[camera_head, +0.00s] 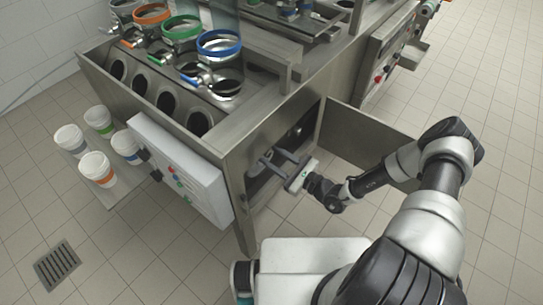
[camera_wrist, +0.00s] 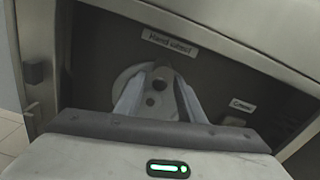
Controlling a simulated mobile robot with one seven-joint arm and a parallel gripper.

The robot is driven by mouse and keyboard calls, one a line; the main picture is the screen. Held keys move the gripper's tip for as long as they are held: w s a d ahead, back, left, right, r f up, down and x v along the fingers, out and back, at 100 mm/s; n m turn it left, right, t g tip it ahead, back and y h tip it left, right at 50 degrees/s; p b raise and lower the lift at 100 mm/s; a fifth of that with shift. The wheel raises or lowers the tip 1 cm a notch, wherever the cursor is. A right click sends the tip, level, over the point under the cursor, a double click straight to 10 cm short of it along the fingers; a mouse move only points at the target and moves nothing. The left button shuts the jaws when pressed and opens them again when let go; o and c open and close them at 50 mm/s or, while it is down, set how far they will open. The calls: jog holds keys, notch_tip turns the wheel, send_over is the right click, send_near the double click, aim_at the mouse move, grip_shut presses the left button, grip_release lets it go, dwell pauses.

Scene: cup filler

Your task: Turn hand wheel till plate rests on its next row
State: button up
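My gripper (camera_head: 272,157) reaches into that compartment in the head view. I see nothing held. Whether the fingers touch the wheel, I cannot tell. In the head view the wheel is mostly hidden in the dark opening.
The open compartment door (camera_head: 365,140) stands right of my gripper. A control box (camera_head: 180,165) with buttons is on the machine's front. Several white cups (camera_head: 97,168) stand on a low shelf at the left. A second label (camera_wrist: 242,105) sits right of the wheel. The floor at the right is clear.

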aim_at(271, 151)
grip_shut()
dwell(0.3)
jog(key=w+d+f+m+b, duration=0.1)
jog(key=f+m+b, duration=0.1)
jog(key=m, duration=0.4)
jog(key=w+d+f+m+b, duration=0.1)
jog(key=f+m+b, duration=0.1)
jog(key=m+b, duration=0.2)
jog(key=w+d+f+m+b, duration=0.1)
jog(key=w+f+m+b, duration=0.1)
jog(key=m, duration=0.6)
jog(key=shift+w+d+f+m+b, duration=0.1)
jog(key=shift+d+f+m+b, duration=0.15)
jog(key=shift+b, duration=0.35)
jog(key=shift+a+f+m+b, duration=0.1)
jog(key=shift+f+m+b, duration=0.25)
jog(key=shift+m, duration=0.8)
